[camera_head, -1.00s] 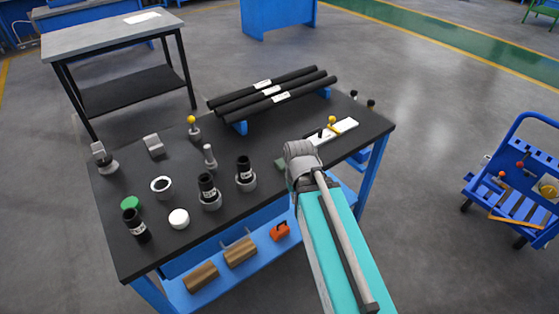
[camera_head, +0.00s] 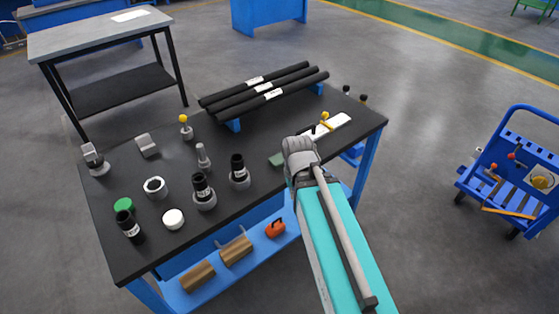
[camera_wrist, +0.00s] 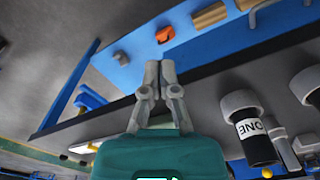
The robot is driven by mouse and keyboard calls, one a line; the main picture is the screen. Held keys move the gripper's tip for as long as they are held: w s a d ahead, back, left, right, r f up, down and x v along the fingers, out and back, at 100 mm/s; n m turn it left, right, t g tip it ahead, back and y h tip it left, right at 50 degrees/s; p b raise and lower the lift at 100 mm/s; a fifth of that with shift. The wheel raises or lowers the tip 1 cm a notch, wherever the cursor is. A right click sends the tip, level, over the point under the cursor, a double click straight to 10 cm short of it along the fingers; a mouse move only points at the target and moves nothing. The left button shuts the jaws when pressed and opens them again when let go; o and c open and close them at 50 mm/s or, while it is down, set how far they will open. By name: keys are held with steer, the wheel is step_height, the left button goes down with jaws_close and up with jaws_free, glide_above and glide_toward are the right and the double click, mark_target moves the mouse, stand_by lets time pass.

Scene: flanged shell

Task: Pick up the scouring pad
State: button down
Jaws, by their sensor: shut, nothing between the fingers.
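The scouring pad seems to be the small dull green block (camera_head: 277,160) on the black bench top, just left of my arm's grey wrist in the head view. My arm may hide part of it.
The black bench (camera_head: 130,255) holds dark-topped cylinders (camera_head: 203,190), a white cap (camera_head: 173,219), a green cap (camera_head: 123,205) and long black bars (camera_head: 265,90). A white plate (camera_head: 330,127) lies beyond my wrist. An orange object (camera_head: 275,228) and wooden blocks (camera_head: 197,277) sit on the blue shelf.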

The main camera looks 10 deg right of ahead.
steer(key=c, duration=1.1)
jaws_free()
steer(key=shift+o, duration=1.2)
steer(key=shift+w+r, duration=0.1)
steer(key=shift+w, duration=0.2)
steer(key=o, duration=0.9)
steer(key=w+m, duration=0.1)
steer(key=w, duration=0.1)
steer(key=w+r+m+p, duration=0.1)
steer(key=w, duration=0.1)
steer(key=w+r+m+p, duration=0.1)
steer(key=w, duration=0.1)
steer(key=shift+m, duration=0.3)
steer(key=shift+c, duration=0.2)
step_height(320, 180, up, 5)
steer(key=m+p, duration=0.5)
steer(key=m, duration=0.5)
glide_above(280, 158)
steer(key=shift+d+f, duration=0.1)
steer(key=shift+f, duration=0.1)
step_height(280, 158, down, 8)
steer(key=b, duration=0.8)
steer(key=shift+f, duration=0.15)
steer(key=shift+b, duration=0.3)
steer(key=shift+f, duration=0.15)
